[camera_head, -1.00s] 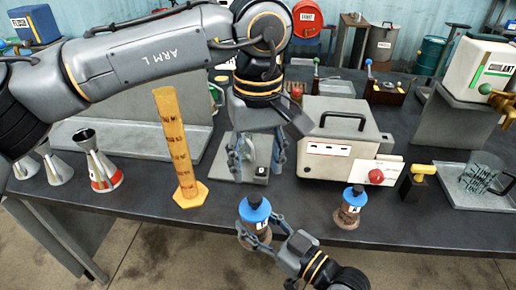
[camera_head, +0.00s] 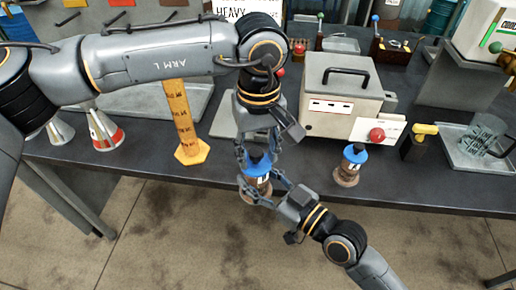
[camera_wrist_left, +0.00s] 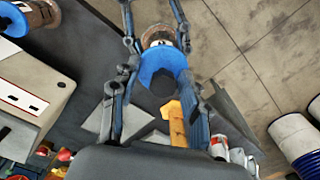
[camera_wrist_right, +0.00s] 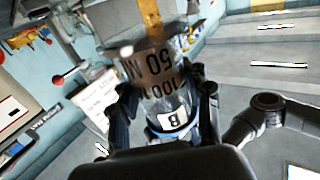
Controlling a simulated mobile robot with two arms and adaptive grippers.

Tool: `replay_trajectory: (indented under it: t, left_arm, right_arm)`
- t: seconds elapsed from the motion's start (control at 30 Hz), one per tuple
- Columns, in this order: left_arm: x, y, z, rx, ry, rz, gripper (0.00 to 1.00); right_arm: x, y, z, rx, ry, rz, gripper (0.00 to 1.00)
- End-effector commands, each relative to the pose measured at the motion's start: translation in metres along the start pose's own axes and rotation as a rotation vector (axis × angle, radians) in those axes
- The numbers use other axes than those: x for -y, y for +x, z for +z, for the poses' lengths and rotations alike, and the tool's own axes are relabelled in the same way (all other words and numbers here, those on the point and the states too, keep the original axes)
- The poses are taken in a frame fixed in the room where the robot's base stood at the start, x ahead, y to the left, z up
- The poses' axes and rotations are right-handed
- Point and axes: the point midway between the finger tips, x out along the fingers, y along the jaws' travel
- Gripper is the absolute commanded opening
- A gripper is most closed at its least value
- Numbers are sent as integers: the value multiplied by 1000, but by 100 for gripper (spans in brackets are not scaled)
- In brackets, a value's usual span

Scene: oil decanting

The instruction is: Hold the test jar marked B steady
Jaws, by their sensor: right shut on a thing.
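The test jar marked B (camera_head: 257,184) has a blue cap (camera_head: 258,166) and a brown body with a white label. My right gripper (camera_head: 263,189) is shut on its body, near the table's front edge. In the right wrist view the jar (camera_wrist_right: 160,75) shows its B label and scale marks between the fingers. My left gripper (camera_head: 257,157) is over the cap from above, its fingers open on either side. In the left wrist view the blue cap (camera_wrist_left: 160,68) lies between these fingers; I cannot tell whether they touch it.
A second blue-capped jar marked A (camera_head: 350,165) stands to the right, before a beige machine (camera_head: 340,95) with a red button. A yellow graduated column (camera_head: 182,120) and metal funnels (camera_head: 103,130) stand to the left. A glass jug (camera_head: 485,135) sits in a tray at right.

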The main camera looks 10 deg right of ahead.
Motion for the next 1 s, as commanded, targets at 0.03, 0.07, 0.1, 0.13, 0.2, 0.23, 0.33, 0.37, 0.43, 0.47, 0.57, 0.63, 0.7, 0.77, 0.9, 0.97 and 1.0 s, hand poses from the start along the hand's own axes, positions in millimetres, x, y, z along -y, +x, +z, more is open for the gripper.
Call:
replay_trajectory:
  t: [0.03,0.07,0.1,0.13,0.2,0.23,0.33,0.37,0.43,0.47,0.57,0.63,0.7,0.77,0.9,0.97,1.0]
  left_arm:
    - [0,0,0,0,0,0,29]
    - [0,0,0,0,0,0,23]
    - [0,0,0,0,0,0,15]
    - [0,0,0,0,0,0,9]
    - [0,0,0,1,0,1,0]
    - [0,0,0,1,0,1,0]
    - [-1,0,0,1,1,3,0]
    - [-1,0,1,1,1,3,0]
    - [-2,-1,1,1,2,5,0]
    - [-2,-2,1,1,2,5,0]
    - [-2,-2,1,1,2,5,0]
    - [-2,-2,1,1,2,5,0]
    - [-3,-2,1,2,3,8,0]
    - [-2,-2,1,2,3,7,0]
    - [-2,-2,1,1,2,6,0]
    - [-2,-2,1,1,2,6,0]
    - [-2,-2,1,1,2,6,0]
  right_arm:
    - [0,0,-1,-2,0,0,0]
    - [0,0,-1,-2,0,0,0]
    - [0,0,-1,-2,-1,0,0]
    - [0,0,-1,-2,-1,0,0]
    - [0,0,-1,-3,-1,0,0]
    - [0,0,-1,-3,-1,-1,0]
    - [1,0,-1,-3,-1,-2,0]
    - [1,0,-2,-3,-1,-2,0]
    - [2,0,-2,-3,-2,-3,0]
    - [2,0,-2,-3,-2,-3,0]
    - [2,0,-2,-3,-1,-3,0]
    - [1,0,-1,-3,-1,-2,0]
    - [1,0,-1,-2,-1,-2,0]
    - [1,0,-1,-2,-1,-1,0]
    - [0,0,-1,-2,-1,0,0]
    - [0,0,-1,-2,-1,0,0]
    - [0,0,-1,-2,0,0,0]
